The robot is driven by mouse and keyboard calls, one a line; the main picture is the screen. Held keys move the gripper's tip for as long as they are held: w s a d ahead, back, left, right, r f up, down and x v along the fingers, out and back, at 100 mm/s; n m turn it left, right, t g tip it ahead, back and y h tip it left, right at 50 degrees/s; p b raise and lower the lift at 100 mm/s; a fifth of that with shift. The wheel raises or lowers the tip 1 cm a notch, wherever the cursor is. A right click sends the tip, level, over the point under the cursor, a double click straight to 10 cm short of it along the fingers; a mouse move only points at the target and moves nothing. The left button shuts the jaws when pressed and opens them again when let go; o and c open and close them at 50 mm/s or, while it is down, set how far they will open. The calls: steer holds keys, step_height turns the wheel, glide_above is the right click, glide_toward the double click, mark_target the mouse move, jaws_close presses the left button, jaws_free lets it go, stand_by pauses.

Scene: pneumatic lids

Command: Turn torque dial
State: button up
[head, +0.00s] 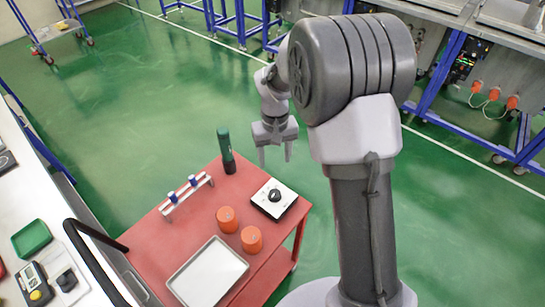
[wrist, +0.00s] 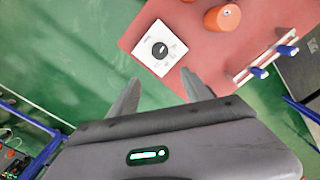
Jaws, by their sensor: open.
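The torque dial is a black round knob (head: 275,196) on a white square plate (head: 284,208) at the right edge of a red cart top. In the wrist view the knob (wrist: 160,50) sits on its plate (wrist: 146,59), beyond my fingertips. My gripper (head: 275,155) is open and empty, above and behind the dial in the head view, apart from it. In the wrist view my two fingers (wrist: 160,83) are spread, with the plate ahead of them.
On the red cart (head: 185,233) stand a dark green cylinder (head: 226,150), two orange cylinders (head: 227,219) (head: 251,239), a small rack with blue clips (head: 186,194) and a white tray (head: 208,273). A white bench (head: 30,190) runs along the left. Green floor lies open behind.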

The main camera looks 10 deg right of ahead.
steer(key=b, duration=0.2)
glide_above(275, 193)
step_height(275, 193, down, 5)
step_height(275, 193, down, 11)
steer(key=shift+f+b, duration=0.2)
steer(key=shift+b, duration=1.05)
steer(key=shift+w, duration=0.1)
jaws_close()
